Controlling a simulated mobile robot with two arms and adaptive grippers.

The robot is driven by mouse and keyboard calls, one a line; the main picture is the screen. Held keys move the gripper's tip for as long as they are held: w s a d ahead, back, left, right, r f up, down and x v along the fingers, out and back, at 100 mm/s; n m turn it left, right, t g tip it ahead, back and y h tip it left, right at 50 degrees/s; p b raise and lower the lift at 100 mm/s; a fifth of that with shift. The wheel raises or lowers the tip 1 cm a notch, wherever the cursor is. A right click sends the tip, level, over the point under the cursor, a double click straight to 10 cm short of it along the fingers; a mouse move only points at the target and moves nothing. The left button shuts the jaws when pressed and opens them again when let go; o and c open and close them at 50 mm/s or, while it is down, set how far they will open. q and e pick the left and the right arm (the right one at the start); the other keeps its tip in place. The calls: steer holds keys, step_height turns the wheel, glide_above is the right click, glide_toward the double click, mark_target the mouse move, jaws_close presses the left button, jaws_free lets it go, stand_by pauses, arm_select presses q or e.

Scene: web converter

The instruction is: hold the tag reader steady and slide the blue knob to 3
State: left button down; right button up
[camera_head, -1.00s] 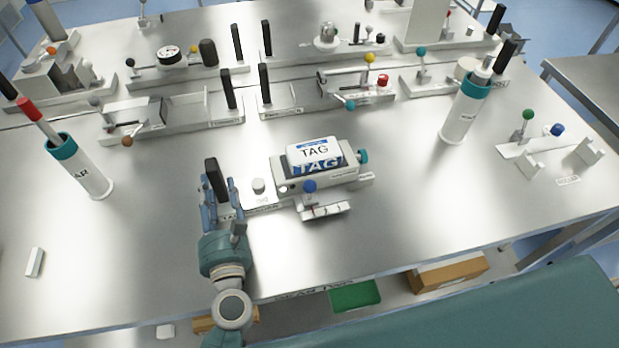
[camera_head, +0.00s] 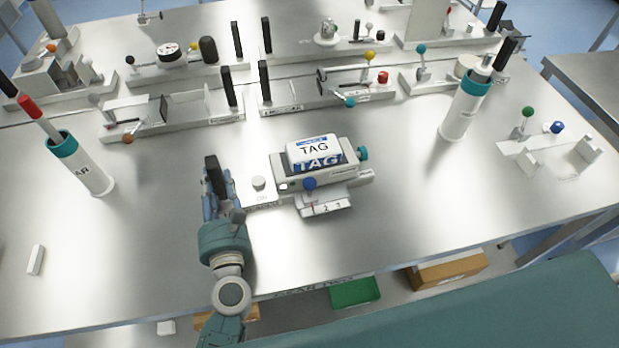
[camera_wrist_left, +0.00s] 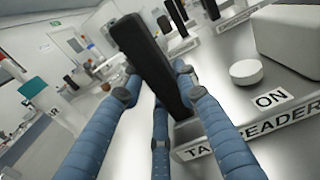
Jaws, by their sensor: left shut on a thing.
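The tag reader (camera_head: 343,174) is a grey-white unit with a white and blue "TAG" block on top and a teal knob at its right end. Its blue knob (camera_head: 310,183) stands at the front, above the left part of a small numbered scale plate (camera_head: 327,207). The exact number it stands at is too small to tell. My left gripper (camera_head: 218,194) is shut on the upright black handle (camera_head: 211,175) at the reader's left end. In the left wrist view, the blue fingers surround this handle (camera_wrist_left: 150,62). My right gripper is not in view.
A white round button (camera_head: 259,182) marked ON sits between handle and reader, also in the wrist view (camera_wrist_left: 246,72). White cylinders with teal rims stand left (camera_head: 84,170) and right (camera_head: 462,112). Several other fixtures line the back.

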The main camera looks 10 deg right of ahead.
arm_select(q)
steer(key=shift+w+r, duration=0.1)
steer(key=shift+r, duration=0.15)
steer(key=shift+f+b, duration=0.4)
steer(key=shift+f, duration=0.05)
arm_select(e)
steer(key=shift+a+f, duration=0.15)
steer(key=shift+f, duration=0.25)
arm_select(q)
steer(key=shift+f, duration=0.1)
